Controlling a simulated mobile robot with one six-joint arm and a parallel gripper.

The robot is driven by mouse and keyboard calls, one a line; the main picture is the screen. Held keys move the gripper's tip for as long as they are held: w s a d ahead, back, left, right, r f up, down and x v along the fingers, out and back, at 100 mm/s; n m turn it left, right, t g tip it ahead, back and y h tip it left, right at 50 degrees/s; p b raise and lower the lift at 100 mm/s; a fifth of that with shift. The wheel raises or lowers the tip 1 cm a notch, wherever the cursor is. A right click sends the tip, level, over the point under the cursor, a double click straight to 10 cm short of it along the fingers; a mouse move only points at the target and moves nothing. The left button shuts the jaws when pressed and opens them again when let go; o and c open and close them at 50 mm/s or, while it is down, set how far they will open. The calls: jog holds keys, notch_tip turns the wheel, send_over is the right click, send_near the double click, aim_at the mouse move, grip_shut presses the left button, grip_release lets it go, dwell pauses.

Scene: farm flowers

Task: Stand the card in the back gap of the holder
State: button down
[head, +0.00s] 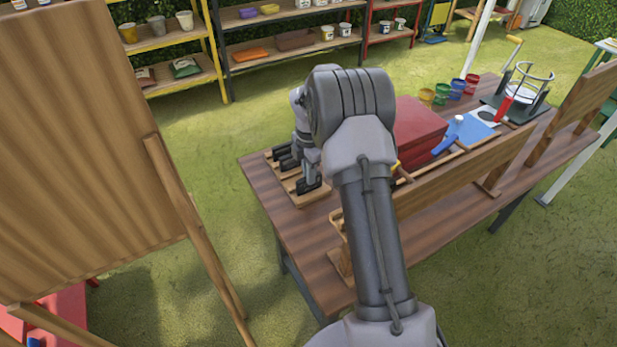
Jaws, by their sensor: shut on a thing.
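My gripper (297,173) is at the left end of the wooden table (318,255), partly covered by my own arm. Its dark fingers are low over a light wooden slatted piece (312,197), which looks like the holder. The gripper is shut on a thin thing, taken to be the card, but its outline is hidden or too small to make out. I cannot tell whether the card touches the holder or which gap it is over.
A red box (418,128) stands right of my arm. A long wooden rail (465,172) runs along the table's near side. Paint pots (457,88), a blue sheet (478,128) and a wire stand (527,85) are further right. A large wooden board (80,140) stands at left.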

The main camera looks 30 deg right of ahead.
jog(key=c, duration=1.4)
grip_release()
jog(key=shift+c, duration=0.2)
jog(key=s+a+r+m+t+p, duration=0.1)
jog(key=a+r+m+p, duration=0.1)
jog(key=r, duration=0.8)
jog(key=s+a+r+m+p, duration=0.2)
jog(key=r+p, duration=0.1)
jog(key=r, duration=0.7)
jog(key=s+a+r+m+t, duration=0.2)
jog(key=s+a+r+m, duration=0.5)
jog(key=s+a+r, duration=0.25)
jog(key=s+a+m+t+y, duration=0.1)
jog(key=s+a+m, duration=0.2)
jog(key=s+m, duration=0.3)
jog(key=s+a+m+t+y, duration=0.1)
jog(key=s+a+m, duration=0.2)
jog(key=s, duration=0.9)
jog(key=m, duration=0.2)
jog(key=shift+s+a+m+t, duration=0.35)
jog(key=shift+a+m+t, duration=0.05)
